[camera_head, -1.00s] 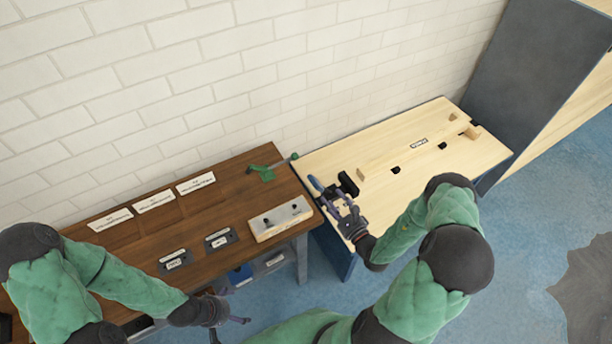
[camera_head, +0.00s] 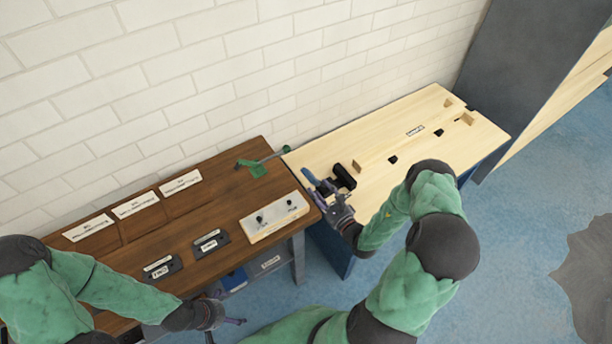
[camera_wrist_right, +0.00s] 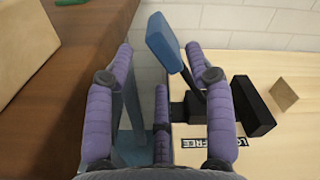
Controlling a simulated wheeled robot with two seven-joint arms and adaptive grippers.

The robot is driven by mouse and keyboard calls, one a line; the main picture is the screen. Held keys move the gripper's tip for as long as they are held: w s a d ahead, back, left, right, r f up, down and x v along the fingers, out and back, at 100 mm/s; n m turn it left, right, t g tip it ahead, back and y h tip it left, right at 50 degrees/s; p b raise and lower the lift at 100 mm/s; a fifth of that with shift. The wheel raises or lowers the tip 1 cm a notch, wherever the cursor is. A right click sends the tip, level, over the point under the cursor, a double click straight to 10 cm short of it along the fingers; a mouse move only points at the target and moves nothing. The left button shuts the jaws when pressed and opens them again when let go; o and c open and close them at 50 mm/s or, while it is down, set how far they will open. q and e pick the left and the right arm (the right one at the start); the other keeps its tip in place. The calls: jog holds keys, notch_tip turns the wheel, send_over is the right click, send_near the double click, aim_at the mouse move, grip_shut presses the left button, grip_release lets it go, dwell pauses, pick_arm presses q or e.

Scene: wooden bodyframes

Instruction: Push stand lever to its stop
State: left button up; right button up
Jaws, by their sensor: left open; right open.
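The stand lever has a blue handle (camera_head: 310,177) and stands up by the near left corner of the light wooden bench. In the right wrist view its blue pad (camera_wrist_right: 163,42) shows on a dark bent rod that leads to a black mount (camera_wrist_right: 190,107). My right gripper (camera_head: 328,192) is open beside the lever. In the wrist view the blue pad appears between and beyond its purple fingers (camera_wrist_right: 160,75); I cannot tell whether they touch it. My left gripper (camera_head: 228,308) is open and empty, low in front of the dark table.
A black block (camera_head: 344,177) sits right of the lever, with a partly hidden label (camera_wrist_right: 200,143) on the bench (camera_head: 440,110). The dark table (camera_head: 150,235) holds a green fixture (camera_head: 257,168), a box with two knobs (camera_head: 272,220) and several labels. A brick wall stands behind.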

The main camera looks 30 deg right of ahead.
aim_at(307, 175)
jog(key=w, duration=0.3)
jog(key=w+b, duration=0.1)
jog(key=w, duration=0.4)
jog(key=shift+w+a+b, duration=0.3)
jog(key=shift+b, duration=0.1)
grip_shut()
